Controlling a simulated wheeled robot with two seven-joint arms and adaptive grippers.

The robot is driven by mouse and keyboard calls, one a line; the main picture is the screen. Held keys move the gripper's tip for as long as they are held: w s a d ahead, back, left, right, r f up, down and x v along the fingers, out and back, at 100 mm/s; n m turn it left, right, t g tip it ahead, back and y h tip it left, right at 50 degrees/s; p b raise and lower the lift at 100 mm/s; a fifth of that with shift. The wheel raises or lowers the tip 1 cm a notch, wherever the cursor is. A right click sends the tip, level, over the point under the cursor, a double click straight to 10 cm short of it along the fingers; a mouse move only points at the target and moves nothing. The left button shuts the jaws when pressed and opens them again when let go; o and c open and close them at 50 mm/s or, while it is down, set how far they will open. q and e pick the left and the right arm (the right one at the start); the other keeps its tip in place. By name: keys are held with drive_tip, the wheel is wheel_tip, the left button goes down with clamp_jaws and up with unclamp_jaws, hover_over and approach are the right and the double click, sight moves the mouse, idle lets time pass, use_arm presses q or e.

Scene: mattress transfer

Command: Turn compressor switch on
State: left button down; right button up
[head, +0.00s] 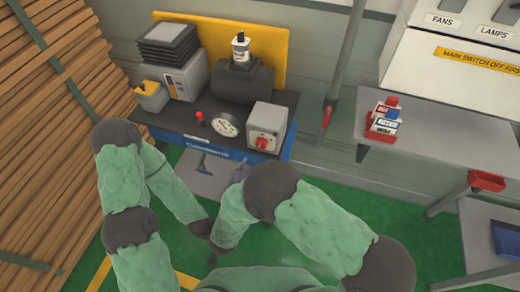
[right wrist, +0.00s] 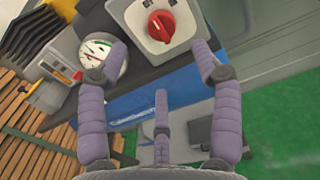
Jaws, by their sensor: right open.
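The compressor's switch is a grey box (head: 266,128) with a red rotary knob (head: 262,143), at the front right of the bench. In the right wrist view the red knob (right wrist: 160,26) on its pale plate is at the top centre, beyond my fingers. My right gripper (head: 212,258) is low in front of the bench, apart from the switch. In the right wrist view my right gripper (right wrist: 160,55) has its purple fingers spread, with nothing between them. My left gripper (head: 203,227) is beside it, small and dark, and its fingers cannot be made out.
A round gauge (head: 229,124) and a red-topped valve (head: 200,118) stand left of the switch. A dark tank (head: 243,82) is behind them. Wood slats (head: 45,130) rise at the left. A grey side table (head: 430,130) is at the right. Green floor (head: 345,195) lies between.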

sight(259, 149)
drive_tip(key=b+x, duration=0.1)
drive_tip(key=x, duration=0.8)
drive_tip(key=shift+w+d+f+b, duration=0.1)
drive_tip(key=shift+w+d+b, duration=0.05)
drive_tip(key=shift+w+b, duration=0.2)
drive_tip(key=c, duration=1.2)
